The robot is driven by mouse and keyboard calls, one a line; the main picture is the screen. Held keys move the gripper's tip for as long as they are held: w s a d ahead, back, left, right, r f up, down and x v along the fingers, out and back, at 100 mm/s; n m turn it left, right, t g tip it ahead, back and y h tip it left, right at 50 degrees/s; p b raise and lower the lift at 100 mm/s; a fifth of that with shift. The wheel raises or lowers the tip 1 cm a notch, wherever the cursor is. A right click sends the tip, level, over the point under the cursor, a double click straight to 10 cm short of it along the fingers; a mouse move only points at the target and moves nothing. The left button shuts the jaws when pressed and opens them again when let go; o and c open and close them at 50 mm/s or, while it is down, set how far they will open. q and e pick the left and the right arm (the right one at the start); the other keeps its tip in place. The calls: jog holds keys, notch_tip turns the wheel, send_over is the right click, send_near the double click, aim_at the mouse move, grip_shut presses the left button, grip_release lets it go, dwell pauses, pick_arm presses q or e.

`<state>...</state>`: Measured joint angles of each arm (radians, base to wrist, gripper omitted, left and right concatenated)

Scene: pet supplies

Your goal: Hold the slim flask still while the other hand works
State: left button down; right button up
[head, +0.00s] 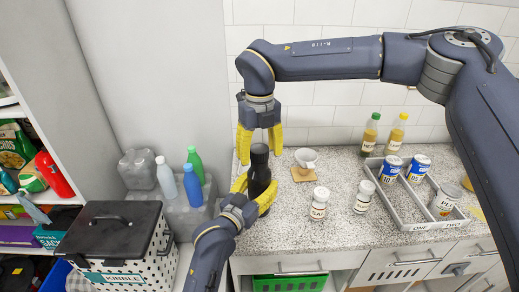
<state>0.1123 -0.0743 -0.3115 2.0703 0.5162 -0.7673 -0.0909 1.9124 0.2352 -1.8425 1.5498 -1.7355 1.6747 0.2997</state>
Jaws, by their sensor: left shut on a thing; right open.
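The slim flask (259,168) is black and stands upright near the left end of the speckled counter. My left gripper (256,189) comes from below and is shut on the flask's lower body, with one yellow finger on each side. My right gripper (260,152) points down from above and is open, its yellow fingers spread on both sides of the flask's dark cap (259,149). I cannot tell whether the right fingers touch the cap. The flask's base is partly hidden by the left gripper.
A white cup (305,157) on a cork coaster and two white-capped jars (319,203) (362,196) stand to the right. A grey divided tray (405,222) holds cans. Two sauce bottles (370,134) (397,133) stand behind. Plastic bottles (193,185) and a kibble bin (112,245) are left.

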aim_at(260, 148)
jog(key=shift+c, duration=0.2)
jog(key=c, duration=1.3)
jog(key=shift+c, duration=0.2)
jog(key=shift+r, duration=0.5)
jog(key=shift+r, duration=0.6)
jog(key=shift+r, duration=2.05)
pick_arm(q)
jog(key=shift+c, duration=1.3)
grip_release()
